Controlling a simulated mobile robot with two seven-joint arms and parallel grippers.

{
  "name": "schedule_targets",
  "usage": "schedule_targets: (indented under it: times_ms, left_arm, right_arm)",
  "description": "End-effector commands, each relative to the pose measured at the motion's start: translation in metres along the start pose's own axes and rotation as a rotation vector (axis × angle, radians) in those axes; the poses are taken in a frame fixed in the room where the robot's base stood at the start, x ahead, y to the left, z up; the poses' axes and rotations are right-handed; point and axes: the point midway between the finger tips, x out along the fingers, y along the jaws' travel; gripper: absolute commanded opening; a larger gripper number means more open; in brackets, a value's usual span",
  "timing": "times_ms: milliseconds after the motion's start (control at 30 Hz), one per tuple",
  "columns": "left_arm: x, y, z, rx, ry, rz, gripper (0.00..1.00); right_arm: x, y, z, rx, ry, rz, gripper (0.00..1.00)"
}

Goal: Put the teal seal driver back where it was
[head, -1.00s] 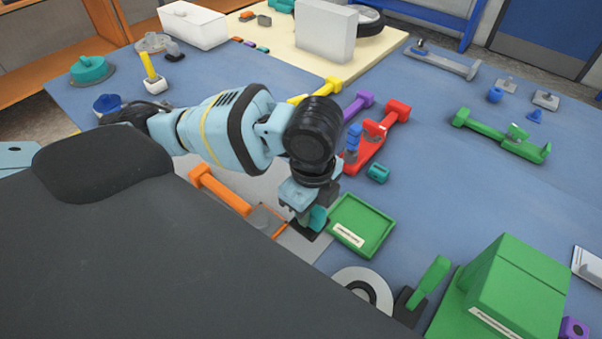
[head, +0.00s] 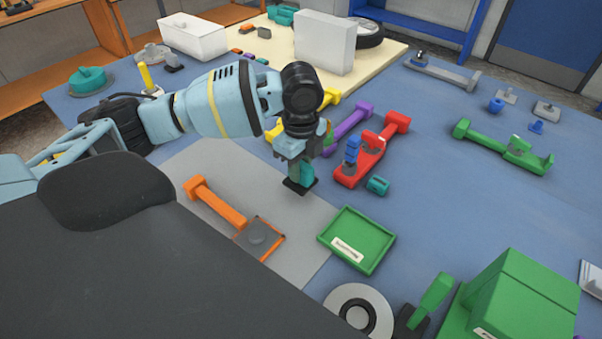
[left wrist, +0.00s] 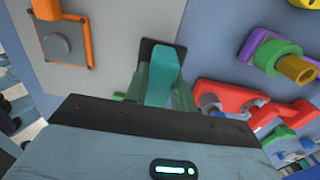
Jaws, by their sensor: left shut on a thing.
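My left gripper (head: 301,172) is shut on a teal seal driver (head: 307,172), which has a dark flat plate at its lower end. In the left wrist view the teal seal driver (left wrist: 160,82) stands between the green-grey fingers (left wrist: 165,95), over the grey mat. In the head view it hangs at the mat's far right part, left of the red tool holder (head: 362,168). I cannot tell how high it is above the mat. My right gripper is not in view.
An orange tool (head: 220,205) lies on the grey mat (head: 290,235). A green tray (head: 375,222) is on the right of the mat, and a small teal ring (head: 377,186) is behind it. Purple (head: 350,128) and yellow tools lie beyond.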

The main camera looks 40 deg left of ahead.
Motion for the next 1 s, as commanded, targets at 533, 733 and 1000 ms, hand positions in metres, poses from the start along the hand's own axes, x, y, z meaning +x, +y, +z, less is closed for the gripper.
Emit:
schedule_targets:
  times_ms: [533,733,1000]
  left_arm:
    - [0.035,-0.006,0.006,0.000,0.000,-0.002,0.07]
    - [0.035,-0.006,0.006,0.000,0.000,-0.003,0.07]
    - [0.038,-0.006,0.006,0.000,0.000,-0.003,0.38]
  right_arm:
    - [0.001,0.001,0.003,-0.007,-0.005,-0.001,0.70]
    - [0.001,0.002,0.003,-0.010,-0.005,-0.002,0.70]
    - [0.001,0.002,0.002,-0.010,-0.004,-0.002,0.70]
